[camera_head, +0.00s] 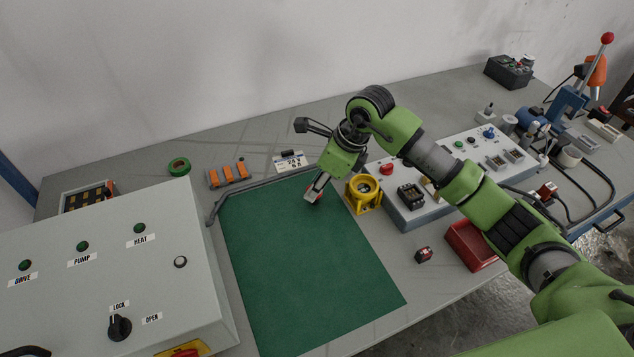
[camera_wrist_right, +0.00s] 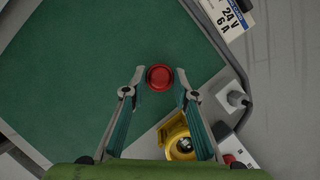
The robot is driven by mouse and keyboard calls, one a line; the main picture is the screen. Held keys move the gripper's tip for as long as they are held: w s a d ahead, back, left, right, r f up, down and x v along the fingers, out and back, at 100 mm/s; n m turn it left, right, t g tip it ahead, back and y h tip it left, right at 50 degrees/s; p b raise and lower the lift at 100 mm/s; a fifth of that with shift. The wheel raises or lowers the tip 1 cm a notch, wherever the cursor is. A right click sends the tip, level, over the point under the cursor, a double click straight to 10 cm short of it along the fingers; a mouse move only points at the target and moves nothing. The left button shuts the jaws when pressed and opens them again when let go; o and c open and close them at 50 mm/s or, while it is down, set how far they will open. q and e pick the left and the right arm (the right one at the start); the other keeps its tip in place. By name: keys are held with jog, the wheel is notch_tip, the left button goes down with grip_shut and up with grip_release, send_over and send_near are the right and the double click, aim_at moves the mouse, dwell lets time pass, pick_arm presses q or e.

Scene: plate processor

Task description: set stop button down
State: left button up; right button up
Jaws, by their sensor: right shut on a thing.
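The red round stop button (camera_wrist_right: 159,77) sits between the fingertips of my right gripper (camera_wrist_right: 159,84) in the right wrist view. The gripper is shut on it. In the head view my right gripper (camera_head: 314,194) points down over the upper right part of the green mat (camera_head: 300,265), with a bit of red at its tips. Whether the button touches the mat is hard to tell. A yellow housing (camera_head: 377,202) with a round opening stands just right of the gripper; it also shows in the right wrist view (camera_wrist_right: 166,133). My left gripper is not in view.
A grey control box (camera_head: 420,211) with a red button stands right of the yellow housing. A red tray (camera_head: 459,249) and a small dark red-topped part (camera_head: 423,256) lie in front. A grey cabinet (camera_head: 120,285) fills the left. The mat's middle is clear.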

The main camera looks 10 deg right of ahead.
jog(key=shift+f, duration=0.15)
jog(key=o, duration=0.7)
jog(key=shift+c, duration=0.2)
jog(key=o, duration=0.4)
jog(key=shift+r, duration=0.3)
jog(key=b+v, duration=0.1)
jog(key=v, duration=1)
jog(key=shift+r+b, duration=0.35)
jog(key=shift+r, duration=0.05)
jog(key=shift+s+d, duration=0.1)
